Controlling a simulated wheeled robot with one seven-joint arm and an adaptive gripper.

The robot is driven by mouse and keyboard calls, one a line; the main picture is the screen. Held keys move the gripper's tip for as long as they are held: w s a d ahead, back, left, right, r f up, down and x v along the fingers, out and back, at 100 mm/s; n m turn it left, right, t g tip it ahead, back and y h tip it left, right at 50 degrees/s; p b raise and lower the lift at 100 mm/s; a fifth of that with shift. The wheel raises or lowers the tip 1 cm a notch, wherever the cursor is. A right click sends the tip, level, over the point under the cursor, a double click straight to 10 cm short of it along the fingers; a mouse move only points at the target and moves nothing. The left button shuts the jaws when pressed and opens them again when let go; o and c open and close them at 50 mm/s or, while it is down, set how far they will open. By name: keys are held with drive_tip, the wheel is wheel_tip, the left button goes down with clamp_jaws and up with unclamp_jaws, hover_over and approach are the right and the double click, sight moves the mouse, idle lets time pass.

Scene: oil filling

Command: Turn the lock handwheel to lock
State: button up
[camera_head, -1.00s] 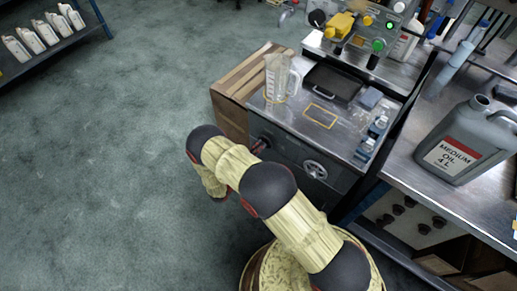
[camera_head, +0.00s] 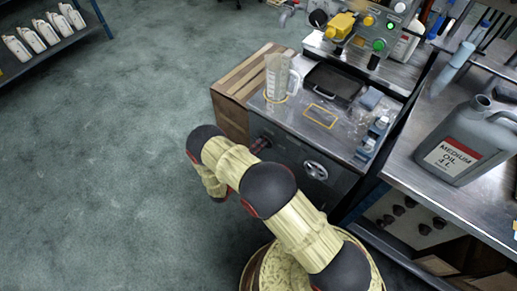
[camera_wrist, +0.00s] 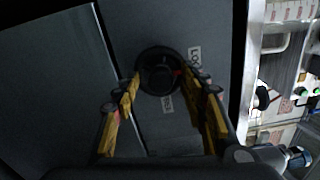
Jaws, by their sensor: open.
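The lock handwheel (camera_wrist: 158,71) is a dark round wheel on the dark cabinet front, in the upper middle of the wrist view. A white label reading "LOCK" (camera_wrist: 194,57) is beside it, and another pale label is below. My gripper (camera_wrist: 160,82) is open, with its yellow fingers to the left and right of the handwheel; contact cannot be told. In the head view, a small dark red handwheel (camera_head: 260,145) shows on the cabinet front beside my arm. My gripper is hidden there behind my arm.
A silver handwheel (camera_head: 316,170) is on the same cabinet front. On top stand a clear measuring jug (camera_head: 277,78) and a dark tray (camera_head: 333,82). A grey oil can (camera_head: 468,140) stands on the right bench. The floor at left is clear.

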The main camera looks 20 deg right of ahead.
drive_tip(key=v, duration=1.2)
idle(0.3)
